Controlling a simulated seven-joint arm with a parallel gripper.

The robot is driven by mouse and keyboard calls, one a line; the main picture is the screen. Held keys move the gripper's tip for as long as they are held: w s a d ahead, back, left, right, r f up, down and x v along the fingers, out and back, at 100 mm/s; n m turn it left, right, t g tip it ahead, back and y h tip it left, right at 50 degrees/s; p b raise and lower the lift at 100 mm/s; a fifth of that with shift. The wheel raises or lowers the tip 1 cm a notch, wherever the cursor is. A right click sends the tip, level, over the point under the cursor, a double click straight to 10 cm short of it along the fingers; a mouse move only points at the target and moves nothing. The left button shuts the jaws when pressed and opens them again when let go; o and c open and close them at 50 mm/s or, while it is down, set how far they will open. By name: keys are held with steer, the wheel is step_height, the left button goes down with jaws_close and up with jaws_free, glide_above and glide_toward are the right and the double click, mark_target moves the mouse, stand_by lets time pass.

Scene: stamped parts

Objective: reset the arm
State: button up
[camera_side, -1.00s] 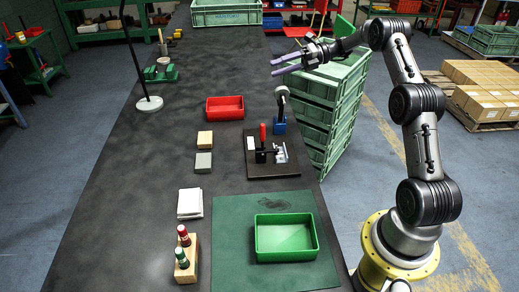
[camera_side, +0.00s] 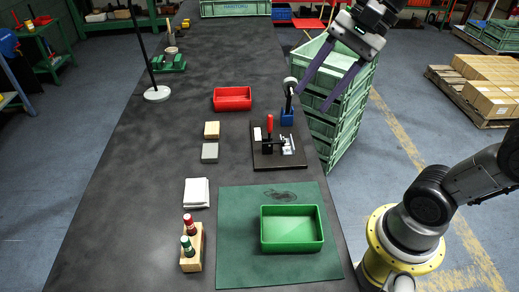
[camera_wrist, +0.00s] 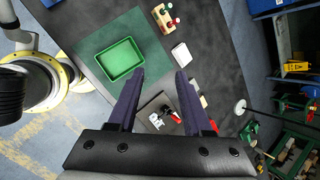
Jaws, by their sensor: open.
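My gripper (camera_side: 326,88) is in the upper right of the side view, in the air in front of the stacked green crates. Its two long dark fingers are spread apart and point down, with nothing between them. In the wrist view my gripper (camera_wrist: 156,88) also shows open and empty, seen from above the bench. My arm reaches up out of the right side of the side view, so part of it is out of frame.
The dark bench (camera_side: 120,215) carries a green tray (camera_side: 291,243) on a green mat (camera_side: 236,272), a clamp fixture (camera_side: 279,160), a red tray (camera_side: 232,104), blocks, white cloths (camera_side: 196,192) and a bottle rack (camera_side: 191,265). Stacked green crates (camera_side: 340,130) stand beside it. A lamp base (camera_side: 157,93) is far left.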

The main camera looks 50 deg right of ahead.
steer(key=s+d+f+n+t+h, duration=0.2)
steer(key=s+d+f+n+h, duration=0.3)
steer(key=n, duration=1.1)
step_height(320, 180, down, 4)
steer(key=s+d, duration=0.2)
steer(key=shift+s, duration=0.3)
